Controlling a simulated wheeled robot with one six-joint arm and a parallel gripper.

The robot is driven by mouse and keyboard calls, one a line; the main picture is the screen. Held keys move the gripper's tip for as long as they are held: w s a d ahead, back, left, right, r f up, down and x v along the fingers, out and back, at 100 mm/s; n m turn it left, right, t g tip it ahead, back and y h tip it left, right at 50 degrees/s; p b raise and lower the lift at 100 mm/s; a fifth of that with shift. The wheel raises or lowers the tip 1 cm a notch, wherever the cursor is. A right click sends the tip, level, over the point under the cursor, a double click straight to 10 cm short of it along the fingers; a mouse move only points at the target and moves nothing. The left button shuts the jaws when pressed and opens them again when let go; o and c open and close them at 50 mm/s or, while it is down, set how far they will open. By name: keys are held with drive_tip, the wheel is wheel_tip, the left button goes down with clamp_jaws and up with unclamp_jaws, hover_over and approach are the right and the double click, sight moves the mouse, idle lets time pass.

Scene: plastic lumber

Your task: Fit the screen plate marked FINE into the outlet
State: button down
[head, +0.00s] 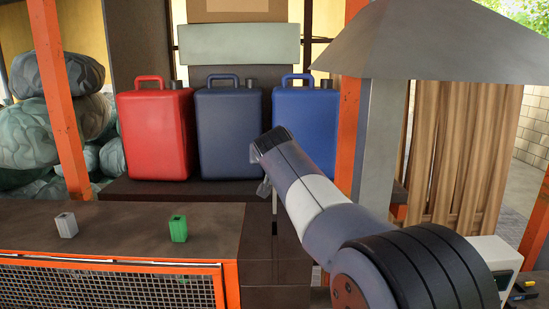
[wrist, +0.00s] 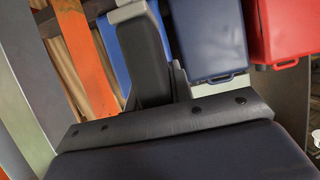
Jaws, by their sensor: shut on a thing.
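My gripper (head: 266,187) hangs under the end of my arm in the head view, in front of the shelf with the cans. It is shut on a thin pale piece (head: 274,204), seen nearly edge-on below the fingers. No marking on it can be read, so I cannot tell if it is the FINE plate. In the wrist view, the dark fingers of my gripper (wrist: 160,75) show, and a light grey piece (wrist: 126,12) lies at the far end of one finger. I cannot make out the outlet in either view.
Red (head: 155,135), dark blue (head: 229,134) and blue (head: 303,125) cans stand on a shelf behind my gripper. A small white block (head: 66,225) and a green block (head: 179,229) stand on the brown bench (head: 120,220) at left. An orange post (head: 347,135) stands right.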

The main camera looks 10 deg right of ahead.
drive_tip(key=shift+f+b, duration=6.5)
drive_tip(key=shift+f, duration=0.3)
drive_tip(key=c, duration=1.2)
unclamp_jaws()
drive_tip(key=shift+o, duration=0.2)
drive_tip(key=b+v, duration=0.2)
drive_tip(key=v, duration=0.8)
drive_tip(key=shift+s+a+r, duration=0.1)
drive_tip(key=shift+s+r, duration=0.1)
drive_tip(key=shift+s, duration=0.15)
